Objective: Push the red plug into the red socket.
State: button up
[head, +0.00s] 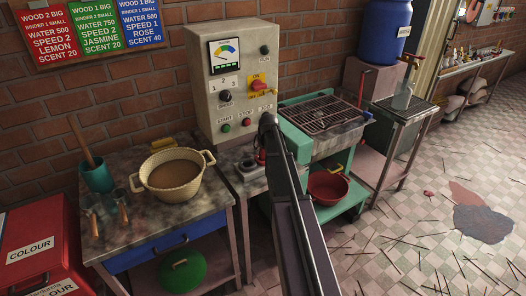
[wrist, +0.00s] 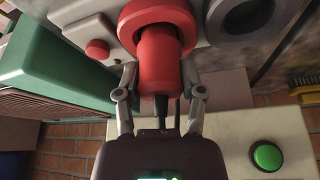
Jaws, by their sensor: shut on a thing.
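The red plug (wrist: 160,68) is a red cylinder with a black lower end, seen in the middle of the wrist view. My gripper (wrist: 159,80) is shut on it, with one finger on each side. The red socket (wrist: 128,22) is a thick red ring at the top of the wrist view. The plug's far end lies within the ring's outline; how deep it sits cannot be told. In the head view a small red part (head: 262,156) shows beside my arm, below the grey control panel, and my arm hides much of this spot.
A dark grey round socket (wrist: 249,16) sits right of the red one. A red knob (wrist: 97,50) and the green bench (wrist: 62,70) are at left. The control panel (head: 236,80) stands close behind. A bowl (head: 172,174) rests on the left table.

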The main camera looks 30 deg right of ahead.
jog(key=shift+f, duration=0.3)
jog(key=o, duration=1.2)
jog(key=shift+r, duration=0.2)
notch_tip(320, 180, up, 8)
jog(key=p, duration=0.8)
jog(key=shift+r, duration=0.25)
jog(key=s+a+f+b, duration=0.1)
jog(key=s+a, duration=0.1)
jog(key=s, duration=0.3)
jog(key=s+a+f+b, duration=0.1)
jog(key=s+a, duration=0.2)
jog(key=s, duration=0.2)
jog(key=s+a+f+b, duration=0.1)
jog(key=s+a+f, duration=0.1)
jog(key=s, duration=0.4)
jog(key=shift+s+a, duration=0.1)
jog(key=shift+a, duration=0.6)
jog(key=s+a+n+g, duration=0.1)
jog(key=s+a, duration=0.2)
jog(key=a, duration=0.4)
jog(key=s+a+f+g, duration=0.1)
jog(key=s+a+g, duration=0.1)
jog(key=a, duration=0.6)
jog(key=s+a+n+g+y, duration=0.1)
jog(key=s+a, duration=0.4)
jog(key=a, duration=0.2)
jog(key=shift+a+f+n, duration=0.15)
jog(key=shift+a+n, duration=0.05)
jog(key=shift+n, duration=0.1)
